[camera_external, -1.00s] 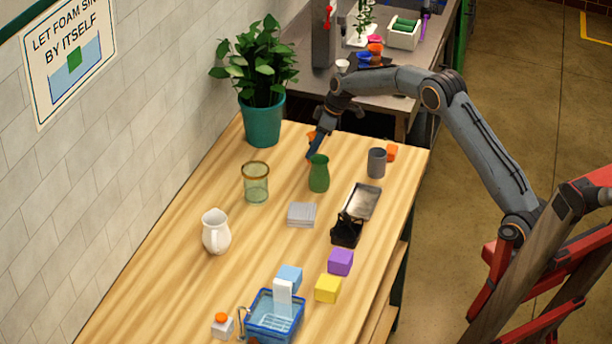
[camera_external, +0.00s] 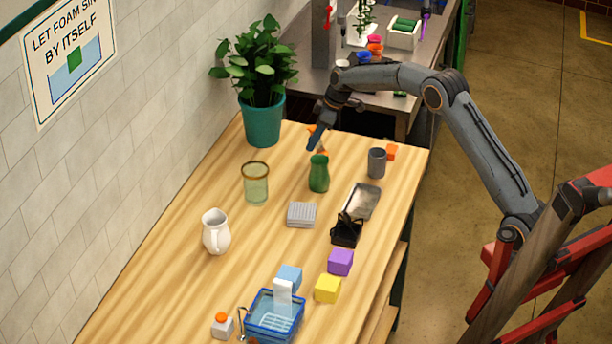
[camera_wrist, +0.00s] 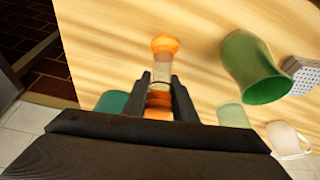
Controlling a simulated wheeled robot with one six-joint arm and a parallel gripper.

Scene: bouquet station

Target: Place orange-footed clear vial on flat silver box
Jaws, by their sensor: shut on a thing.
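The clear vial (camera_wrist: 162,69) with an orange foot is between my gripper's fingers in the wrist view; more orange shows lower down, between the fingers. My gripper (camera_wrist: 162,84) is shut on it. In the external view my gripper (camera_external: 314,140) is at the far end of the wooden table, behind the green vase, and the vial's orange ends (camera_external: 322,151) show beside the fingers. The flat silver box (camera_external: 301,214) lies on the table, nearer the camera than the vase. It also shows at the right edge of the wrist view (camera_wrist: 304,74). Its top looks bare.
The green vase (camera_external: 319,174) stands between my gripper and the box. A glass jar (camera_external: 256,184) and white pitcher (camera_external: 216,232) are left of the box. A metal tray (camera_external: 363,199) and grey cup (camera_external: 377,163) are to the right. A potted plant (camera_external: 263,122) stands behind.

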